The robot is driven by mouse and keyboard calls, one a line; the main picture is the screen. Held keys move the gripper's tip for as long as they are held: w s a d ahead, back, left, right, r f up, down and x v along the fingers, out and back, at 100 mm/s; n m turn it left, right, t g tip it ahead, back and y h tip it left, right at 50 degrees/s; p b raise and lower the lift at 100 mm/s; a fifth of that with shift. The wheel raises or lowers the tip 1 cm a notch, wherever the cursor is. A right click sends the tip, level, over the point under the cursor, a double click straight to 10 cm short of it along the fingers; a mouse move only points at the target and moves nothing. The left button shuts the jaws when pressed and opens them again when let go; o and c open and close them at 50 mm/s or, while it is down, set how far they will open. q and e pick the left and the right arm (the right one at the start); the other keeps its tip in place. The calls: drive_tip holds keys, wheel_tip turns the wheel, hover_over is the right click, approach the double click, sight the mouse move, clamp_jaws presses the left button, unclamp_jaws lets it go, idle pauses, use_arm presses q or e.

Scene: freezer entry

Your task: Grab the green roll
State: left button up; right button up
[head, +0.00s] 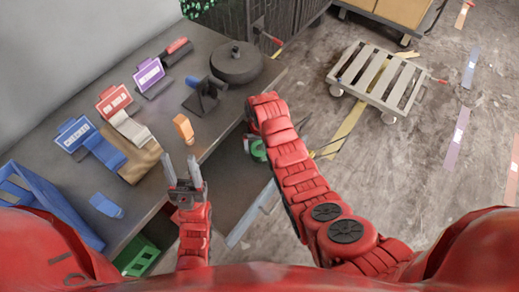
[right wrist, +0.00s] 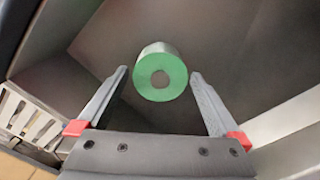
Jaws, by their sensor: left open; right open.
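The green roll (right wrist: 152,58) shows in the right wrist view with a round open core facing me. It lies ahead of my right gripper (right wrist: 160,80), between the lines of its two spread fingers, and seems untouched. In the head view a small green part of the roll (head: 258,150) shows below the table's right edge, mostly hidden by my right arm. My left gripper (head: 181,168) is open and empty near the table's front edge, fingers pointing away from me.
The dark table (head: 165,195) holds labelled card holders, an orange block (head: 183,128), a dark round weight (head: 237,62) and a blue crate (head: 50,205). A green crate (head: 137,257) sits below. A white slatted pallet cart (head: 380,78) stands on the open floor at right.

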drive_tip(key=shift+f, duration=0.95)
drive_tip(key=c, duration=1.3)
drive_tip(key=shift+o, duration=0.2)
drive_tip(key=shift+r, duration=0.1)
